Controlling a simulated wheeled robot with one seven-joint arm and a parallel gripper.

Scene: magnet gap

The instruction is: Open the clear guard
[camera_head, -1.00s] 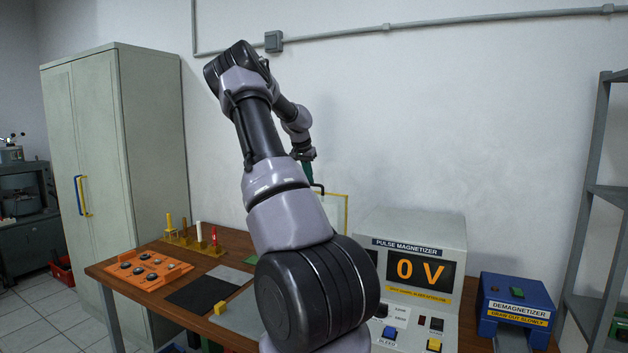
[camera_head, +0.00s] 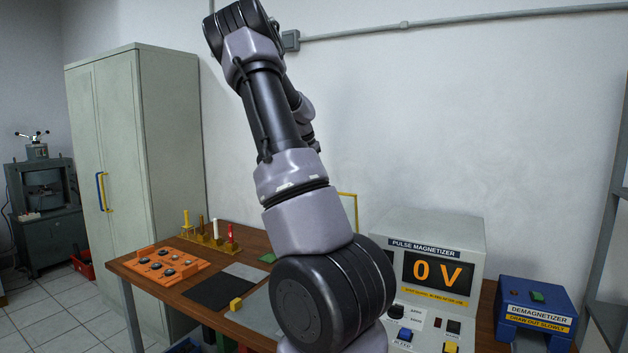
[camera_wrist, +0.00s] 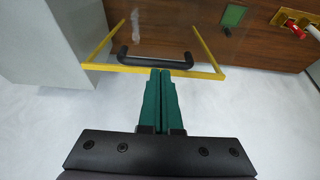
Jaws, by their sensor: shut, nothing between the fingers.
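The clear guard has a yellow frame (camera_wrist: 205,73) and a black bar handle (camera_wrist: 181,65) in the wrist view. In the head view only a bit of its yellow edge (camera_head: 356,207) shows, standing up beside my arm; the rest is hidden. My gripper (camera_wrist: 162,72) has green fingers, pressed together with nothing between them. Their tips overlap the frame's near edge at the middle of the handle; I cannot tell whether they touch. The pulse magnetizer (camera_head: 430,235) reads 0 V. My gripper is hidden behind my arm in the head view.
The wooden bench (camera_head: 245,236) holds an orange tray (camera_head: 150,262) of small parts, a rack (camera_head: 208,240) with upright tools, a dark mat (camera_head: 208,291) and a yellow block (camera_head: 235,304). A blue demagnetizer (camera_head: 535,308) is at right. A tall cabinet (camera_head: 160,130) stands at left.

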